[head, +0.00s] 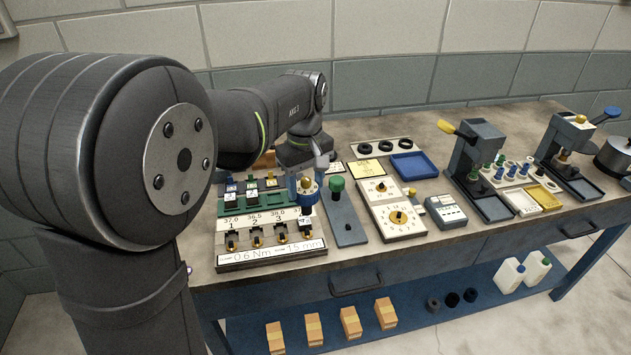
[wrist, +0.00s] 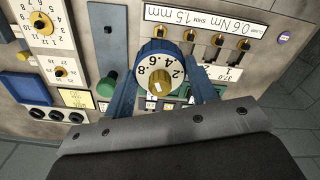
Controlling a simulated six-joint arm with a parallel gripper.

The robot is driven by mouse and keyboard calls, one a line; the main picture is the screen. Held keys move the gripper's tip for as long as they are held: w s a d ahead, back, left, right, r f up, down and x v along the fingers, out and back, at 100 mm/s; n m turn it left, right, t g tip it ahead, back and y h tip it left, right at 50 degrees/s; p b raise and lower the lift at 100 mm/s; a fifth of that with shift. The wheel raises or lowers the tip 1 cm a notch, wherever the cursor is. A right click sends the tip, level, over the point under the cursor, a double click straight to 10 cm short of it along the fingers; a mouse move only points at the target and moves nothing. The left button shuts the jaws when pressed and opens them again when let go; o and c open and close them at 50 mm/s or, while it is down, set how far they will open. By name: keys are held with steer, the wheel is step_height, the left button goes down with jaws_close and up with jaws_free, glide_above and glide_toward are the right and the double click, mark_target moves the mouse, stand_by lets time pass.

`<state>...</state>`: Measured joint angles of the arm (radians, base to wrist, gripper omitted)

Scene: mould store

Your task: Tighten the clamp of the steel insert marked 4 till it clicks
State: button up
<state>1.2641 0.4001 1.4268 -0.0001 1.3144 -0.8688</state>
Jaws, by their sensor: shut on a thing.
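My gripper (head: 307,178) is shut on a torque driver with a blue ring and a white dial (head: 308,190). In the wrist view the dial (wrist: 145,68) shows .2, .4, .6 and .8, with a brass knob (wrist: 160,84) at its middle, between my two blue fingers. The driver stands over the fourth place of the insert rack (head: 270,256), at its right end. The steel insert marked 4 (head: 304,233) is partly hidden below the driver. Its brass clamp screw (wrist: 160,31) shows just beyond the dial. I cannot tell whether the driver's tip touches a screw.
A grey plate with a green knob (head: 337,184) stands close on the right. Beyond are dial boards (head: 397,218), a blue tray (head: 414,166) and presses (head: 480,170).

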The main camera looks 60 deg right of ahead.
mark_target(306, 207)
steer(key=shift+f, duration=2.5)
steer(key=shift+f, duration=1.2)
stand_by(0.4)
steer(key=shift+o, duration=0.9)
steer(key=shift+c, duration=1.2)
steer(key=shift+m, duration=2)
steer(key=shift+c, duration=0.2)
